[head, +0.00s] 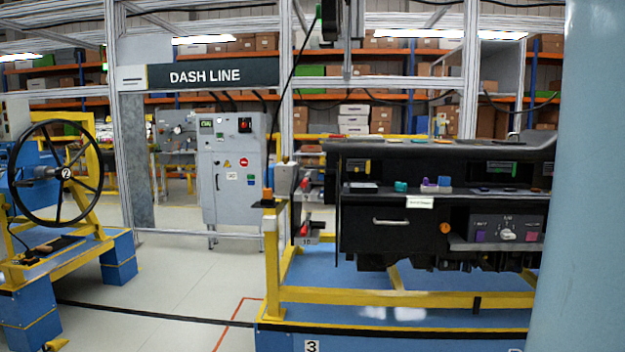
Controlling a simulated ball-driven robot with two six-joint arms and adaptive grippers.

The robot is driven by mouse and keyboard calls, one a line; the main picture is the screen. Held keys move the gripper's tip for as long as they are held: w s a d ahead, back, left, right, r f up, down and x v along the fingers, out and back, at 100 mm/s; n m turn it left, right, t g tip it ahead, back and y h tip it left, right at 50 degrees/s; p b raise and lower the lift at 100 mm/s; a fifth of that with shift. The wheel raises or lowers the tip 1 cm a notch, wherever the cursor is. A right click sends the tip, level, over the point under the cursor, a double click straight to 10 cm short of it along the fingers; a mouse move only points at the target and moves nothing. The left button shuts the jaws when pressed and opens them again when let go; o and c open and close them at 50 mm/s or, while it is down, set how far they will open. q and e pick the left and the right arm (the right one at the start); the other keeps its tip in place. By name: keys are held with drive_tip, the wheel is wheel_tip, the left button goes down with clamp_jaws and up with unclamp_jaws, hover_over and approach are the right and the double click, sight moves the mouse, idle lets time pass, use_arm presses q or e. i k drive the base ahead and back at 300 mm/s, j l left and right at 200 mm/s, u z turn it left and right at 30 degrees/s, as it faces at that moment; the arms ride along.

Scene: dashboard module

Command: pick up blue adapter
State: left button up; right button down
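A small blue piece (444,181), which looks like the blue adapter, sits on the ledge of the black dashboard module (385,242). It is directly beside a purple piece (429,184); I cannot tell whether they are joined. A teal piece (401,186) lies a little to the left on the same ledge. Neither of my grippers is in view.
The dashboard rests on a yellow frame (400,297) over a blue base. A steering wheel stand (60,190) is at the left. A grey cabinet (230,205) stands behind. The floor (180,270) between is open, crossed by a black cable (150,313). A pale blue surface blocks the right edge.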

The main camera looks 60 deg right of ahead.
sight(443, 181)
drive_tip(key=z, duration=2.65)
drive_tip(key=i+l+u, duration=0.15)
drive_tip(key=i+u, duration=0.2)
drive_tip(key=i, duration=0.3)
